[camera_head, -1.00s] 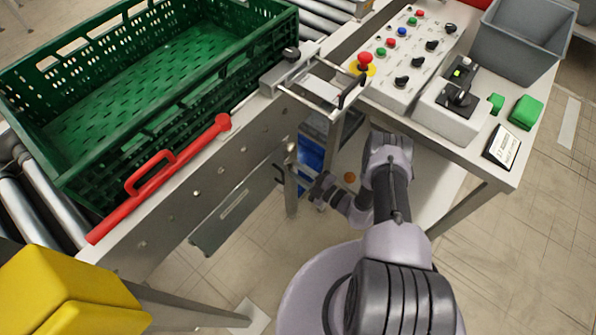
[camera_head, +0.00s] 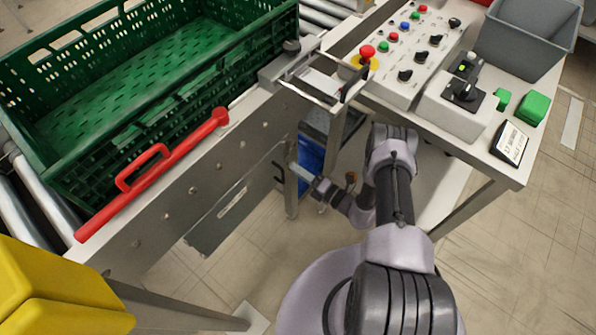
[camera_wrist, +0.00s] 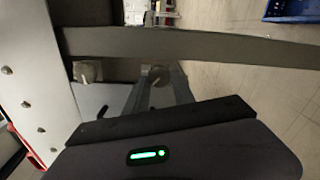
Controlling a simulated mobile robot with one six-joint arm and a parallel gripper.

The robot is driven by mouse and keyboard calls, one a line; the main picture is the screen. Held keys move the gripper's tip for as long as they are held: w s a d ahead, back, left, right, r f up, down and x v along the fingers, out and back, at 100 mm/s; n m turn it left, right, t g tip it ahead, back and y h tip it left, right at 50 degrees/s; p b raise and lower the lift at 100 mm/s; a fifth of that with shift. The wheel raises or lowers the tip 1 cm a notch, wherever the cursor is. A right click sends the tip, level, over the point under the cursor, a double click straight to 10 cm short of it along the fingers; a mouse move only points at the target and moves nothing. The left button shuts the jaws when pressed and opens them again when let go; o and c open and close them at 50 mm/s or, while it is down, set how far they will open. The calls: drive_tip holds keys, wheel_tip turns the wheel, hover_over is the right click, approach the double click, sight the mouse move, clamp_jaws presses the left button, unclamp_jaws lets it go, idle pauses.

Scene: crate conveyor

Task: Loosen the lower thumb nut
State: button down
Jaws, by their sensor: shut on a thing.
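My gripper (camera_wrist: 156,84) shows in the wrist view with its two grey fingers closing in on a pale round knob, the lower thumb nut (camera_wrist: 158,74). The fingers are shut on it and partly cover it. A second, similar knob, the upper thumb nut (camera_wrist: 88,72), sits to the left in the wrist view, apart from the fingers. In the head view my gripper (camera_head: 305,176) is small, low beside the conveyor's leg (camera_head: 291,195); the nuts are too small to tell there.
A grey metal bar (camera_wrist: 190,43) crosses the wrist view just beyond the nuts. The conveyor's side panel (camera_head: 185,205) carries a red handle (camera_head: 150,180) and a green crate (camera_head: 75,175). A control bench (camera_head: 480,150) stands right of my arm. A blue container (camera_head: 310,155) is behind the leg.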

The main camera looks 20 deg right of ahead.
drive_tip(key=shift+w+d+n, duration=0.1)
drive_tip(key=shift+n, duration=3.7)
drive_tip(key=c, duration=1.1)
unclamp_jaws()
drive_tip(key=shift+o, duration=0.2)
drive_tip(key=p+v, duration=0.3)
drive_tip(key=v, duration=1.4)
drive_tip(key=shift+s+p, duration=0.2)
drive_tip(key=shift+p, duration=0.2)
